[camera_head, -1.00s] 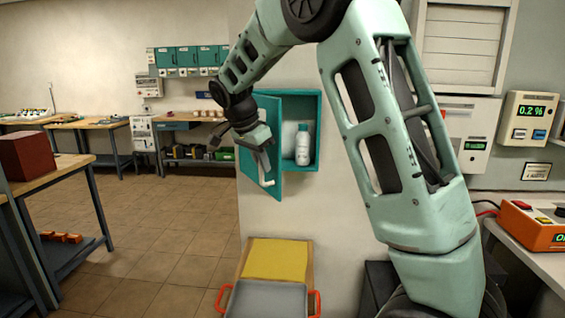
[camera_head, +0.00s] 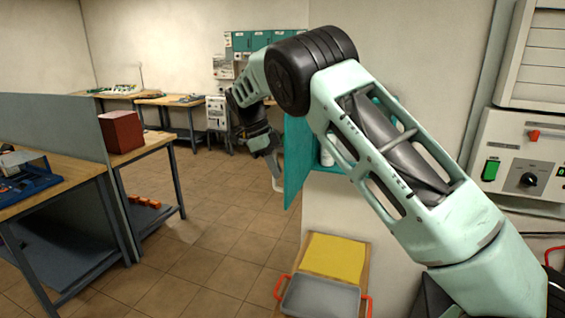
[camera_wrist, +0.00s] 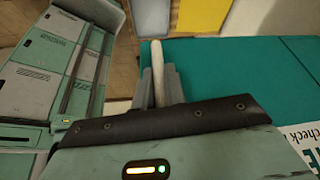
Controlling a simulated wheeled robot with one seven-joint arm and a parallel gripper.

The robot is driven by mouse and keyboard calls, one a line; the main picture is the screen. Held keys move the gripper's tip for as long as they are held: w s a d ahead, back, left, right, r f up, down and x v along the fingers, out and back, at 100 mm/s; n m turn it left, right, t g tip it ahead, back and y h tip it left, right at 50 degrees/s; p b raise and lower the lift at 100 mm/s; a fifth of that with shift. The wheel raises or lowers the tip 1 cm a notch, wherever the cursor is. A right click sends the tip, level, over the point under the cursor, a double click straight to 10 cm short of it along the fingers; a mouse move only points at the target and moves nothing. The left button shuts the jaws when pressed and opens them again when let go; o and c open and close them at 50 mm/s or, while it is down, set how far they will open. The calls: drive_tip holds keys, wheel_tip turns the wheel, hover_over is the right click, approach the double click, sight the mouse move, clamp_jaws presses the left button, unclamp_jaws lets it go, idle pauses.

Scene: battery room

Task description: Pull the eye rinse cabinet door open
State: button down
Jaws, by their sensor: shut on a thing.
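The teal cabinet door (camera_head: 298,165) stands swung out from the wall in the head view, and the open cabinet shows partly behind my arm. A white bottle (camera_head: 327,158) stands inside it, mostly hidden. My gripper (camera_head: 272,160) is at the outer face of the door, on its left side. In the wrist view my gripper's fingers (camera_wrist: 158,88) are shut around the pale bar handle (camera_wrist: 157,60), with the teal door face (camera_wrist: 235,75) to the right. The cabinet's right part is hidden by my arm.
Below the cabinet are a yellow panel (camera_head: 335,255) and a grey tray (camera_head: 320,296) with red handles. A workbench with a red box (camera_head: 122,132) and a grey partition (camera_head: 65,125) stand at left. Tiled floor (camera_head: 225,220) between is clear.

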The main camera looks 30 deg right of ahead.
drive_tip(key=shift+w, duration=0.15)
drive_tip(key=c, duration=1.5)
unclamp_jaws()
drive_tip(key=shift+o, duration=0.2)
drive_tip(key=p+v, duration=0.5)
drive_tip(key=v, duration=1.2)
drive_tip(key=shift+r, duration=0.25)
drive_tip(key=shift+f, duration=0.1)
